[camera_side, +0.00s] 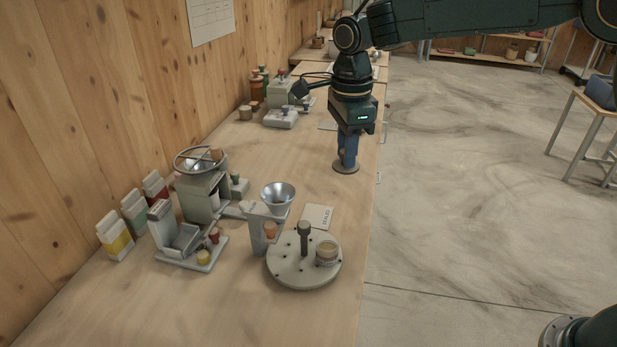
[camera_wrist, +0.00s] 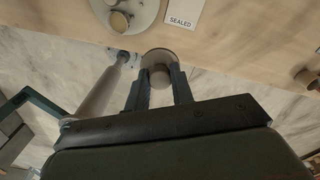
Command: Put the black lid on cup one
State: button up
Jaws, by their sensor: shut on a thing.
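My gripper (camera_side: 347,158) points down and is shut on the knob of a flat round lid (camera_side: 345,168). The lid looks grey-brown rather than black. It is held level near the right edge of the bench, and also shows between the fingers in the wrist view (camera_wrist: 160,56). A round pale plate (camera_side: 290,274) with a centre post stands nearer the side camera. A small banded cup (camera_side: 327,256) sits on its right part, apart from my gripper. I see no number on it, so I cannot tell if it is cup one.
A card reading SEALED (camera_side: 317,216) lies behind the plate. A metal funnel (camera_side: 278,196) on a stand is left of the card. A grey machine (camera_side: 203,195) and several cartons (camera_side: 115,237) stand along the wall. The bench between my gripper and the card is clear.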

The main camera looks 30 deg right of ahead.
jog(key=s+a+f+n, duration=0.4)
jog(key=s+a, duration=0.2)
jog(key=s, duration=0.1)
jog(key=shift+f, duration=0.25)
jog(key=shift+w+a+f, duration=0.1)
jog(key=shift+a+f, duration=0.05)
jog(key=shift+f, duration=1.2)
jog(key=shift+w+a+f, duration=0.1)
jog(key=shift+f, duration=1.2)
jog(key=shift+w+a+f, duration=0.4)
jog(key=shift+w+a, duration=0.05)
jog(key=shift+f, duration=0.15)
jog(key=o, duration=1.4)
jog(key=shift+c, duration=0.2)
